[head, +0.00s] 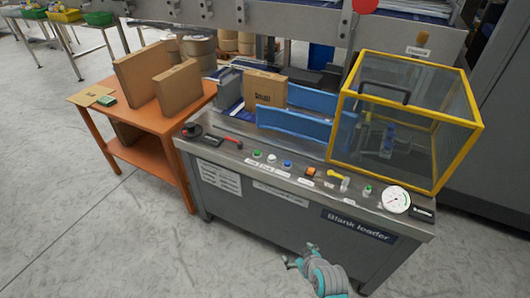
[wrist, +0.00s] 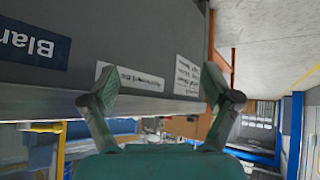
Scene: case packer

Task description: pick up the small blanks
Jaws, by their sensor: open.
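Two brown cardboard stacks stand upright on the orange table at the left in the head view. The smaller stack (head: 177,89), which looks like the small blanks, is in front and to the right of the taller stack (head: 143,76). My gripper (head: 298,257) is low in front of the blank loader (head: 260,205), well apart from both stacks. In the wrist view my gripper (wrist: 158,96) has its two fingers spread wide with nothing between them. The loader's grey front with its labels is beyond the fingers. I cannot make out the blanks in the wrist view.
The orange table (head: 203,99) adjoins the loader's left end. A flat brown piece (head: 90,96) and a small green item lie on it. A brown cardboard block (head: 265,87) stands between blue guides. A yellow-framed guard (head: 405,120) covers the loader's right. The floor at left is clear.

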